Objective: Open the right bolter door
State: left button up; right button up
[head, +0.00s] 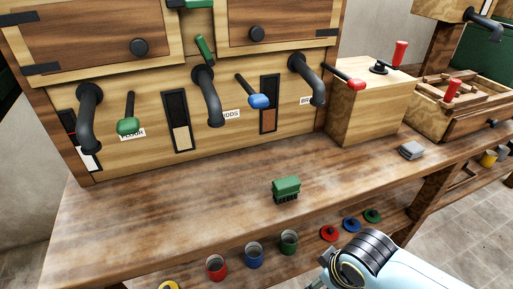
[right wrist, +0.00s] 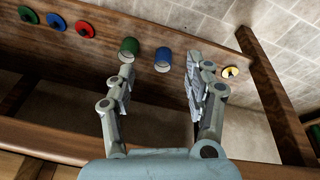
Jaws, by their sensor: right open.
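The right bolter door (head: 300,18) is a wood-framed panel at the top of the cabinet in the head view. It looks closed, and its upper part is cut off by the frame. Its round black knob (head: 257,34) is at the lower left of the panel. The left bolter door (head: 90,25) beside it also looks closed. My right gripper (right wrist: 160,78) is open and empty in the right wrist view, above the lower shelf with the cups and well away from the door. My left gripper is not in view.
Black spouts (head: 207,95) and coloured levers (head: 259,101) project from the cabinet front below the doors. A green brush (head: 286,190) lies on the bench (head: 190,205). A wooden box (head: 370,105) stands right of the cabinet. Cups (head: 254,255) and lids stand on the lower shelf.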

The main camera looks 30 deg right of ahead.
jog(key=w+d+r+n+t+h+p, duration=0.1)
jog(key=w+r+n+t+p, duration=0.35)
jog(key=r, duration=1.45)
jog(key=n+t+h+b, duration=0.15)
jog(key=n+t, duration=0.95)
jog(key=n, duration=1.7)
send_near(258, 33)
jog(key=shift+g+h, duration=0.35)
jog(key=shift+h, duration=0.1)
jog(key=x, duration=0.7)
jog(key=p+x, duration=0.1)
jog(key=x, duration=0.2)
jog(key=shift+w+a+r, duration=0.2)
jog(key=shift+w, duration=0.2)
grip_shut()
